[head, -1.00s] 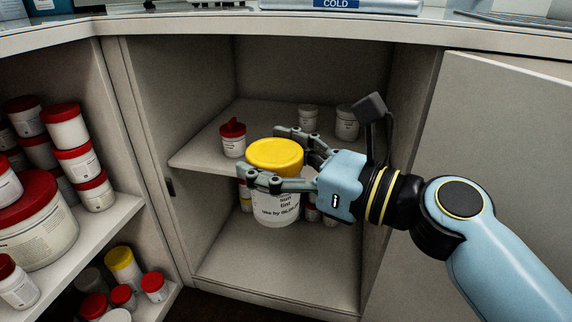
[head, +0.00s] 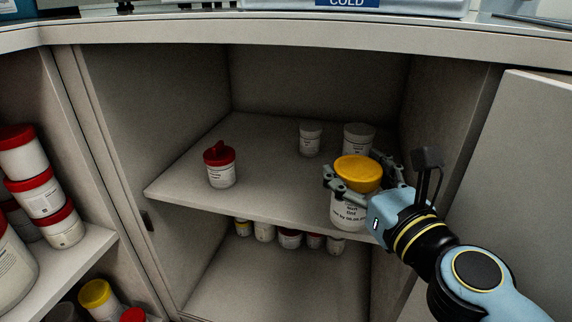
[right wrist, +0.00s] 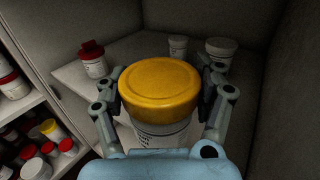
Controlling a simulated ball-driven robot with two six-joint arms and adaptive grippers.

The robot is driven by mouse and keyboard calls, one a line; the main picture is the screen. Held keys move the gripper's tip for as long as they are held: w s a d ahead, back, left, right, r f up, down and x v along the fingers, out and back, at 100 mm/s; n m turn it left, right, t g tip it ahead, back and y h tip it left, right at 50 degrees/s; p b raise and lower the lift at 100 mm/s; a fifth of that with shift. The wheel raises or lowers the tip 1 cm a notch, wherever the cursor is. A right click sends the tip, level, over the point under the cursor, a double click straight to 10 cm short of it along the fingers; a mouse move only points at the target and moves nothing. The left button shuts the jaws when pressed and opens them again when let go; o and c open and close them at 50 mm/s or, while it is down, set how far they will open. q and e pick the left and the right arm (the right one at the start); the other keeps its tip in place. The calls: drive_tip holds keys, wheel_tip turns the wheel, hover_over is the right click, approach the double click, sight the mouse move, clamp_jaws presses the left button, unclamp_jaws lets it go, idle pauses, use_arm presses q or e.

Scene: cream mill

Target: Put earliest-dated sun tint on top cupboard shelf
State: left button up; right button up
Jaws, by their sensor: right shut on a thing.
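My right gripper (head: 362,180) is shut on a white sun tint jar with a yellow lid (head: 357,173). The jar is upright, with its printed label partly readable and its date too small to read. In the head view it is at the right front edge of the top cupboard shelf (head: 270,195), overlapping that edge; I cannot tell whether it touches the shelf. In the right wrist view the yellow lid (right wrist: 160,88) sits between both fingers (right wrist: 160,105) and hides part of the shelf. My left gripper is not in view.
On the top shelf stand a red-lidded jar (head: 220,165) at left and two white-grey jars (head: 310,140) (head: 358,140) at the back. Several jars line the lower shelf. An open door (head: 510,190) is at right. The shelf's middle is free.

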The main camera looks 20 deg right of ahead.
drive_tip(key=shift+w+d+f, duration=0.1)
drive_tip(key=shift+w+d, duration=0.3)
drive_tip(key=shift+w, duration=0.65)
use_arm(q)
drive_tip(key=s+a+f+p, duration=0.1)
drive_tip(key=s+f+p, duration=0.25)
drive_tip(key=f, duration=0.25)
use_arm(e)
drive_tip(key=w+f+b, duration=0.1)
drive_tip(key=w, duration=0.4)
drive_tip(key=w+f+b, duration=0.1)
drive_tip(key=w, duration=0.5)
drive_tip(key=w+f+b, duration=0.1)
drive_tip(key=w+b, duration=0.1)
drive_tip(key=w, duration=0.4)
drive_tip(key=shift+w+d+f, duration=0.1)
drive_tip(key=shift+w+f, duration=0.15)
drive_tip(key=shift+f, duration=0.05)
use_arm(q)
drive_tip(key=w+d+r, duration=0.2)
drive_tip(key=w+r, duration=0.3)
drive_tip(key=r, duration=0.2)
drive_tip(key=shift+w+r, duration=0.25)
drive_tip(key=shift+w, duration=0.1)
use_arm(e)
drive_tip(key=shift+r, duration=0.1)
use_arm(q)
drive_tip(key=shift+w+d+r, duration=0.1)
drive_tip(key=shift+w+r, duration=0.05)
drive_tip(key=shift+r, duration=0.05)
